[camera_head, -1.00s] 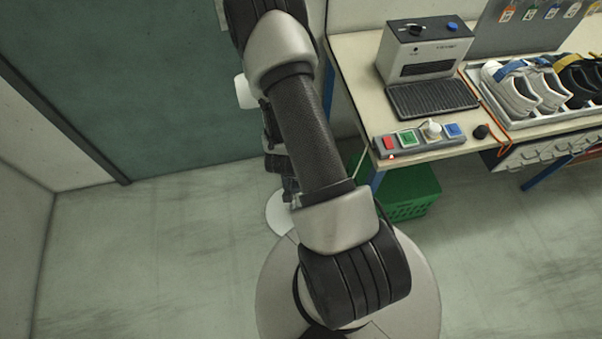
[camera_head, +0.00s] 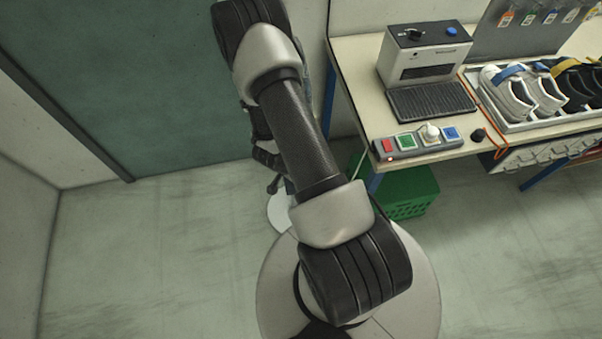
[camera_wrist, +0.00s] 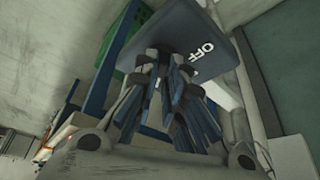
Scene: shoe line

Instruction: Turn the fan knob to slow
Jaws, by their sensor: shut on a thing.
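In the wrist view a dark blue-grey control panel (camera_wrist: 190,32) with white "OFF" lettering fills the top middle. My gripper (camera_wrist: 166,62) is against its face, with the fingers close together. It is shut on the fan knob, which the fingers hide. I cannot read which mark the knob points to; other white lettering beside the right finger is partly covered. In the head view my arm hides most of the fan, and a pale round base (camera_head: 280,212) shows on the floor beside it.
A workbench (camera_head: 355,70) on the right carries a grey box with a black knob (camera_head: 410,34), a button strip (camera_head: 390,155) and a rack of shoes (camera_head: 515,95). A green crate (camera_head: 410,195) is under the bench. The floor at left is clear.

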